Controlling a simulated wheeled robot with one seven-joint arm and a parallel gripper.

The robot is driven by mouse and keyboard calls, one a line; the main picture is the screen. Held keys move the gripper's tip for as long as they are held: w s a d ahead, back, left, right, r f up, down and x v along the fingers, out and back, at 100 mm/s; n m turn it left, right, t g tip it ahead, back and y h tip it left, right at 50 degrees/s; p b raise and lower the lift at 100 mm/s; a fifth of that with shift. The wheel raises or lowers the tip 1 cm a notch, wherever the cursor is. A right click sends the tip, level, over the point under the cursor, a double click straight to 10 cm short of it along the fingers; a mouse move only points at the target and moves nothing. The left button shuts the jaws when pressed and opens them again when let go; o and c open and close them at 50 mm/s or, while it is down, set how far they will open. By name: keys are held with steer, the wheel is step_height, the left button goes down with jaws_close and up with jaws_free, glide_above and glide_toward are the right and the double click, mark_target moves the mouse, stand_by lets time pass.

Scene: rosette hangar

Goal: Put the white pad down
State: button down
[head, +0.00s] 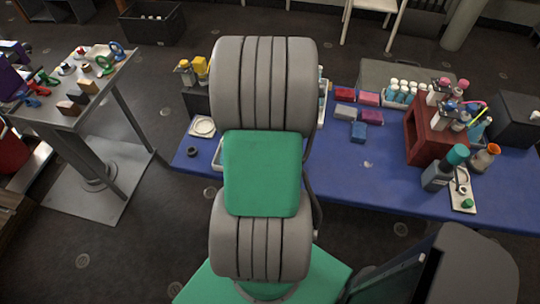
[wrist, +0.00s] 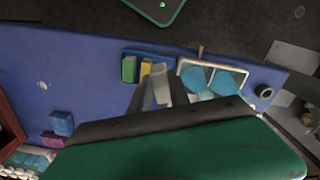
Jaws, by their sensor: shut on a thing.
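In the wrist view my gripper (wrist: 160,82) is shut on a small pale white pad (wrist: 161,88), which shows between the two grey fingers. The fingers point towards the blue table (wrist: 85,75). Just beside the fingertips is a white two-part tray (wrist: 243,77) with light blue round pieces in it. I cannot tell the height of the pad above the table. In the head view my arm hides the gripper and the pad. Only a corner of a white tray (head: 217,160) shows there, left of my arm.
A blue tray (wrist: 128,54) with green and yellow blocks lies by the fingers. A dark ring (wrist: 264,91) is near the table edge. A white dish (head: 203,126) lies left of my arm. A red-brown rack (head: 418,138) with bottles stands right. The table's middle front is mostly clear.

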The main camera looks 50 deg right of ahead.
steer(key=f, duration=0.1)
steer(key=w+d+f, duration=0.1)
steer(key=w+f, duration=0.1)
steer(key=shift+w+d+f, duration=0.1)
steer(key=shift+d+f, duration=0.1)
steer(key=shift+d, duration=0.2)
step_height(320, 180, down, 2)
steer(key=shift+f+p, duration=0.2)
steer(key=shift+p, duration=0.45)
steer(key=shift+f+b, duration=0.6)
steer(key=shift+f, duration=0.2)
steer(key=c, duration=1.2)
jaws_free()
steer(key=shift+c, duration=0.2)
steer(key=shift+r, duration=0.15)
